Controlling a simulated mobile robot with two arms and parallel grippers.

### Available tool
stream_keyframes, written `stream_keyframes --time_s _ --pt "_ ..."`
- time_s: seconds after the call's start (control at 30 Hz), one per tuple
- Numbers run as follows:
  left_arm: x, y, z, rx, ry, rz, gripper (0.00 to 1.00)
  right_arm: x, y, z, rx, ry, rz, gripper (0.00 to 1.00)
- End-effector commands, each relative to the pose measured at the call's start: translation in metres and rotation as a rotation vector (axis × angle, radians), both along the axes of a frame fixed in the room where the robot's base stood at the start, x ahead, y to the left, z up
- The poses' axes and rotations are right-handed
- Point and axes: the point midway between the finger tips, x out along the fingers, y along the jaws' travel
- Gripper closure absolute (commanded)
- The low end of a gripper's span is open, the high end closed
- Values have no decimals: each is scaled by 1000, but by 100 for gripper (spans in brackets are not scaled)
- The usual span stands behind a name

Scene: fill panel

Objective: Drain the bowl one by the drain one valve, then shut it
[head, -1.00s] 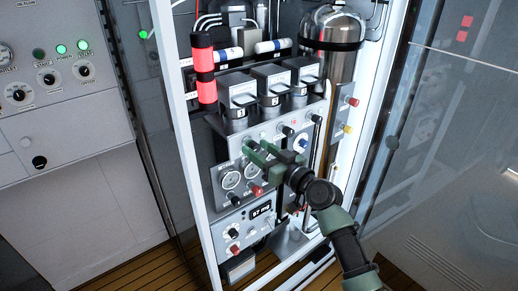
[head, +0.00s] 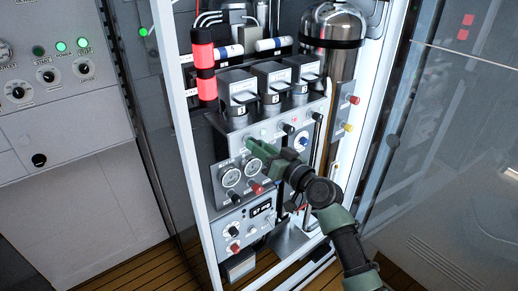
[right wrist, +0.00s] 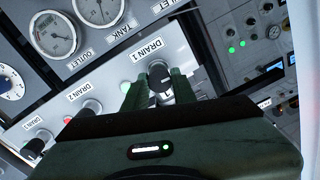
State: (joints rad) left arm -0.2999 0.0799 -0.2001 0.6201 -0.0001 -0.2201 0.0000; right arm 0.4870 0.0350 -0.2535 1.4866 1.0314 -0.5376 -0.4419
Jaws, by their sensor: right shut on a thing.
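The drain one valve is a black round knob (right wrist: 160,76) under a "DRAIN 1" label on the grey panel in the right wrist view. My right gripper (right wrist: 158,88) has a green finger on each side of it and is shut on it. In the head view my right gripper (head: 255,150) reaches the panel from the lower right, and its fingers hide the knob. Three black-and-grey block-shaped units stand above the panel; the leftmost (head: 237,92) may be bowl one, but I see no liquid level. My left gripper is not in view.
Two round gauges (head: 231,178) and a red knob (head: 257,188) sit just below the gripper. A "DRAIN 2" label (right wrist: 84,90) is beside drain one. A steel cylinder (head: 330,40) stands behind; the white cabinet frame (head: 190,170) edges the left side.

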Motion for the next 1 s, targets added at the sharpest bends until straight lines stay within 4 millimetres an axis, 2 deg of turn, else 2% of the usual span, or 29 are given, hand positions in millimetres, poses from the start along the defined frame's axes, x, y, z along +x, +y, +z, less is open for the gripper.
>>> stream_keyframes --time_s 0.43,1.0 --pt "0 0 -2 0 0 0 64 0 0 -1 345 251 0 100" --pt "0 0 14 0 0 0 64 0 -1 -1 784 571 -1 100"
